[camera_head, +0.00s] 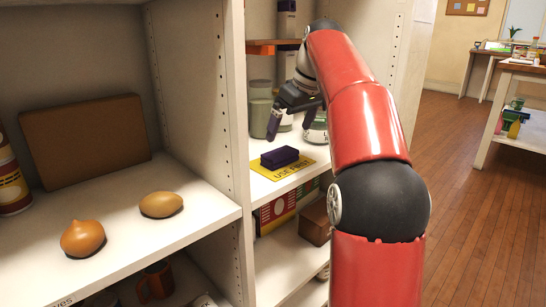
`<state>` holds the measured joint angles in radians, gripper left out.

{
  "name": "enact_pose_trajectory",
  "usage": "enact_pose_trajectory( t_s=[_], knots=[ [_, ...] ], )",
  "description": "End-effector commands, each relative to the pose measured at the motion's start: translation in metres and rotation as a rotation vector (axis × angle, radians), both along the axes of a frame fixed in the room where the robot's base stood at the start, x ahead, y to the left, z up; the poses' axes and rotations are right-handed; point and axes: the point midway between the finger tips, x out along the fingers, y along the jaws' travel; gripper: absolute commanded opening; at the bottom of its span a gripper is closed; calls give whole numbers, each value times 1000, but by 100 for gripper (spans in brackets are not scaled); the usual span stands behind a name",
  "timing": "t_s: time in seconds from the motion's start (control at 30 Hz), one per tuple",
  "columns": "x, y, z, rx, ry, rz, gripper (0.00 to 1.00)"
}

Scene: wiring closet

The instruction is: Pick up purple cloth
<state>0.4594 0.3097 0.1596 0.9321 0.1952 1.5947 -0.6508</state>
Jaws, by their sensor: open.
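A small dark purple folded block, which looks like the purple cloth (280,157), lies on a yellow sign with dark lettering (284,170) on the middle shelf of the right-hand shelf bay. My gripper (290,122) is open and empty. It reaches into that bay from the right and hangs just above the purple cloth, apart from it. My red and black arm covers the right side of the bay.
Green jars (261,108) stand close behind my gripper. A white divider (212,90) separates this bay from the left one, where a potato (161,204), an onion (83,238) and a brown board (84,140) sit. Wooden floor (440,190) is open at right.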

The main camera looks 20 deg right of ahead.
Motion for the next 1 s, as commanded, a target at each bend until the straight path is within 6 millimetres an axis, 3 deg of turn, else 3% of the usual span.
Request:
enact_pose_trajectory(
  t_s=[0.37,0.6,0.87,1.0],
  knots=[
    [13,4,-34,1,0,5,100],
    [23,12,-68,2,2,5,100],
    [26,13,-72,1,-1,4,100],
    [26,13,-72,1,-1,4,86]
  ],
)
